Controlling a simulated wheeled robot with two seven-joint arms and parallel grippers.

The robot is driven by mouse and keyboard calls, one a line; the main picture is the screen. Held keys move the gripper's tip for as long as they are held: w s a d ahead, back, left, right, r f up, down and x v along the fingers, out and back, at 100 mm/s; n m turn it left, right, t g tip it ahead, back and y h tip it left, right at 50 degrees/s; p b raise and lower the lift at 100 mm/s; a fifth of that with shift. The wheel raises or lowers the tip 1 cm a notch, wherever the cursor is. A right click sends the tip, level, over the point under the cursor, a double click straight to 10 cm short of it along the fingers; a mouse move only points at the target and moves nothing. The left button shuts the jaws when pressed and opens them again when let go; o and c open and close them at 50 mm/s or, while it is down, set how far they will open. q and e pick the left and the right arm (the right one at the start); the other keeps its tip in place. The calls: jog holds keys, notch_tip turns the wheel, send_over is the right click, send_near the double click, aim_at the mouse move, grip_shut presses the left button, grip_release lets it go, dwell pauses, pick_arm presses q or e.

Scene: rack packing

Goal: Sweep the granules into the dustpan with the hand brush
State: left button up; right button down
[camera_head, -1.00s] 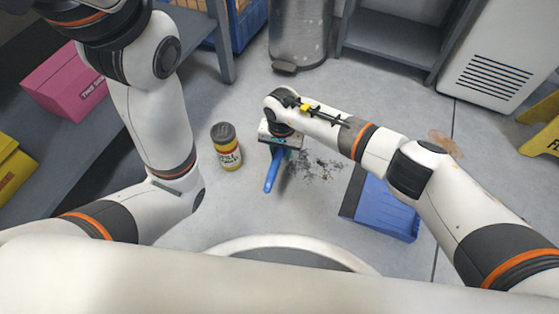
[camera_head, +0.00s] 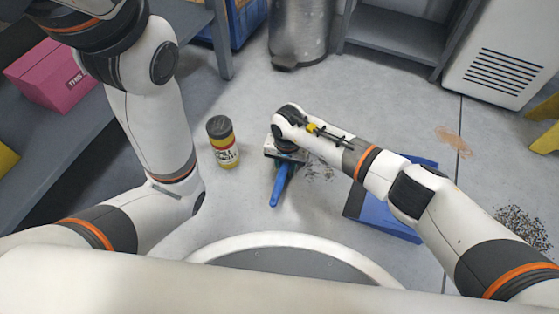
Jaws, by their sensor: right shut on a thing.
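The hand brush has a blue handle (camera_head: 281,186) that points toward me, and its head is mostly hidden under my right gripper (camera_head: 285,153). The gripper is shut on the brush, low over the floor. Thin dark granules (camera_head: 320,170) lie just right of the brush, partly hidden by my right arm. A larger heap of speckled granules (camera_head: 522,228) lies at the far right, beside my forearm. The blue dustpan (camera_head: 380,217) lies right of the brush, partly under my right arm. My left arm rises at the left, its gripper out of view.
A metal bin (camera_head: 298,35) and a grey shelf (camera_head: 400,38) stand behind. A pink box (camera_head: 55,75) sits on the left shelf. A yellow sign (camera_head: 545,125) stands at the right edge.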

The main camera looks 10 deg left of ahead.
aim_at(353, 198)
jog(key=s+d, duration=0.1)
jog(key=d, duration=0.5)
jog(key=s+d, duration=0.1)
jog(key=d, duration=0.1)
jog(key=shift+s+d+f+p, duration=0.25)
jog(key=shift+s+d+p, duration=0.05)
jog(key=shift+d+p, duration=0.1)
jog(key=s+d+p, duration=0.1)
jog(key=d, duration=0.2)
jog(key=s+d+p, duration=0.1)
jog(key=d+p, duration=0.1)
jog(key=d, duration=0.2)
jog(key=s+d+p, duration=0.1)
jog(key=d+p, duration=0.1)
jog(key=d, duration=0.1)
jog(key=shift+s+d, duration=0.15)
jog(key=shift+d, duration=0.25)
jog(key=r, duration=0.1)
jog(key=r+p, duration=0.1)
jog(key=a+r+p, duration=0.1)
jog(key=shift+w+r, duration=0.25)
jog(key=shift+r, duration=0.05)
jog(key=shift+w+a+r+p, duration=0.1)
jog(key=shift+a+r+p, duration=0.1)
jog(key=shift+r+p, duration=0.3)
jog(key=shift+w+a+r+p, duration=0.1)
jog(key=shift+a+r+p, duration=0.1)
jog(key=shift+r+p, duration=0.25)
